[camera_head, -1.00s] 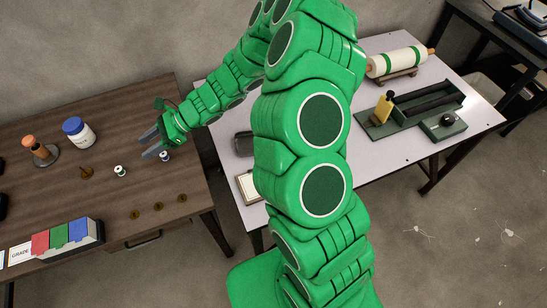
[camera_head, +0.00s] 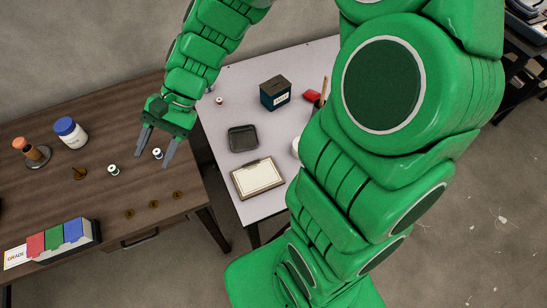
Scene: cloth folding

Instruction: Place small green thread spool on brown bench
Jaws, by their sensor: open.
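A small white spool with what looks like green thread (camera_head: 113,170) stands upright on the brown bench (camera_head: 60,197) at the left. A second small spool (camera_head: 157,153), white with a dark bluish band, is on the bench to its right. My gripper (camera_head: 154,160) is open and points down over the bench's right part. In the picture its two grey fingers lie on either side of the bluish spool; I cannot tell how far above it they are. The green-banded spool is left of the fingers, apart from them.
The bench also holds a blue-lidded jar (camera_head: 71,133), a wooden-knobbed tool (camera_head: 31,152), several brass pieces (camera_head: 154,204) and a coloured card box (camera_head: 53,242). A pale table (camera_head: 225,170) at right holds a black tray (camera_head: 243,138), a clipboard (camera_head: 258,178) and a reddish spool (camera_head: 219,101).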

